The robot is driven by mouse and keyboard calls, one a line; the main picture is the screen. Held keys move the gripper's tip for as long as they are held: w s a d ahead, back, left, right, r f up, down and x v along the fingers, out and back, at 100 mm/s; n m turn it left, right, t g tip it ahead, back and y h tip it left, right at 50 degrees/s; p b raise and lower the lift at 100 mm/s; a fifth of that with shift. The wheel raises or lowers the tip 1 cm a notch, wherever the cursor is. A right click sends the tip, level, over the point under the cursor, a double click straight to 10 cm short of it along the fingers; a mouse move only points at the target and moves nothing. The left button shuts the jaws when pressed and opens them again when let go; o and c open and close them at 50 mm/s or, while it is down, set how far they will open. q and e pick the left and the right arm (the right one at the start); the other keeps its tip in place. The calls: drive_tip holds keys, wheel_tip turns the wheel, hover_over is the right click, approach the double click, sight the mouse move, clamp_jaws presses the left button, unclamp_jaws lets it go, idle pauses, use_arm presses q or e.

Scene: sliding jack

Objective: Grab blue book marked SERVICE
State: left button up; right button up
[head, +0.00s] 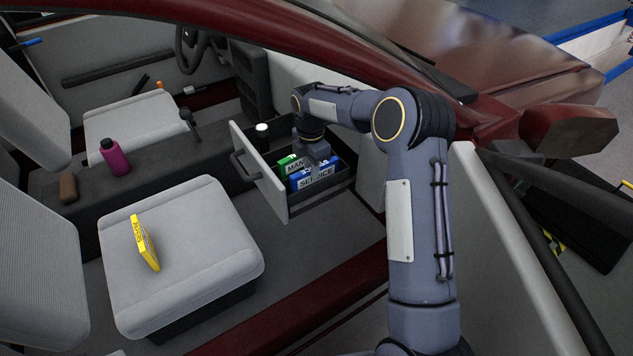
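The blue book marked SERVICE (317,182) stands in the open glove-box drawer (262,180), its white label facing the seats. A green book (289,160) with a partly hidden label starting "MAN" is just behind it in the same drawer. My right gripper (317,166) points down into the drawer, right at the top of the blue book and overlapping it in the view. Its fingertips are hidden among the books, so I cannot tell whether they are open or shut. My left gripper is not in view.
A dark container with a white top (262,129) stands at the drawer's back left. A magenta bottle (115,157) and a brown object (68,187) are on the console. The door frame and windshield pillar border my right arm.

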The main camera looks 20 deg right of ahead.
wheel_tip(320, 180, down, 5)
drive_tip(key=shift+d+r, duration=0.1)
drive_tip(key=shift+d, duration=0.05)
clamp_jaws()
